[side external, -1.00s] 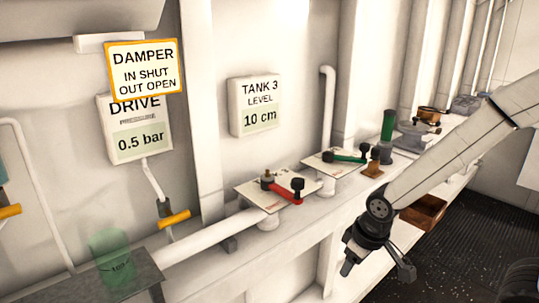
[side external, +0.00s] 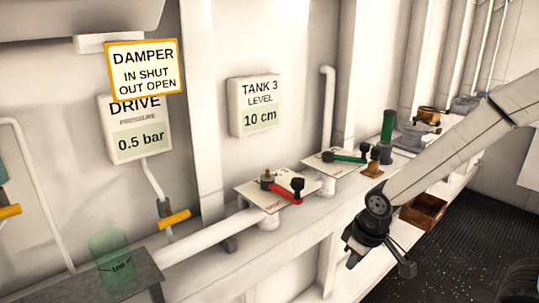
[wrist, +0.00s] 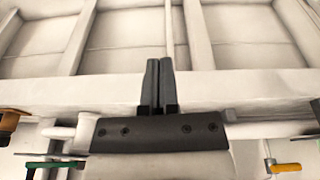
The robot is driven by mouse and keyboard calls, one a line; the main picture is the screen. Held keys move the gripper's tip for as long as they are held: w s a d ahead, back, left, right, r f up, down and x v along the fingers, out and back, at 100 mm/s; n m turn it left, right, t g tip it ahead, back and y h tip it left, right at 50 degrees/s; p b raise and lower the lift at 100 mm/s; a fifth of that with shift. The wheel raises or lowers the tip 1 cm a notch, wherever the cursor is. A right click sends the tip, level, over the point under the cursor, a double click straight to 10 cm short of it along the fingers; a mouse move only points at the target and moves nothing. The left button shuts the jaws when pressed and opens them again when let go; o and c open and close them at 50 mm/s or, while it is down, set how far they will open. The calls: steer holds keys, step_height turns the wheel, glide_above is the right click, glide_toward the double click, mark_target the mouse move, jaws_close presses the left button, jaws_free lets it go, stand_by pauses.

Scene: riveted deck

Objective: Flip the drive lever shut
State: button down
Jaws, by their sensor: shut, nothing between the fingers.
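The drive gauge (side external: 140,140) on the wall reads 0.5 bar. Below its pipe is a lever with a yellow-orange handle (side external: 174,218). A red lever (side external: 286,194) lies across a white plate on the pipe, and a green lever (side external: 349,157) lies on a second plate. I cannot read which one is labelled drive. My gripper (side external: 352,262) is shut and empty, in front of the ledge, to the right of and lower than the red lever. In the wrist view the shut fingers (wrist: 159,64) touch no lever; green and yellow handles show at the lower corners.
A yellow-framed damper sign (side external: 143,69) reads in shut, out open. The tank 3 gauge (side external: 255,105) reads 10 cm. A green transparent cup (side external: 112,258) stands on a grey shelf at lower left. A brown open box (side external: 423,211) is behind my arm. Pipes run along the ledge.

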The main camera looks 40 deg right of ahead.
steer(key=w+d+r+n+g+h, duration=0.1)
steer(key=w+d+r+n+h, duration=0.3)
steer(key=w+r+n, duration=0.3)
steer(key=w+d+r+n+h, duration=0.4)
steer(key=w+d+r+n, duration=0.3)
steer(key=r+n, duration=0.4)
step_height(320, 180, up, 4)
steer(key=shift+w+d+r+g+h, duration=0.1)
steer(key=shift+w+d+g+h, duration=0.05)
steer(key=shift+w+g+h, duration=0.3)
glide_toward(363, 154)
step_height(363, 154, down, 4)
steer(key=shift+w+d+r, duration=0.1)
steer(key=shift+d, duration=0.8)
steer(key=shift+w+d+r, duration=0.1)
steer(key=shift+d, duration=0.8)
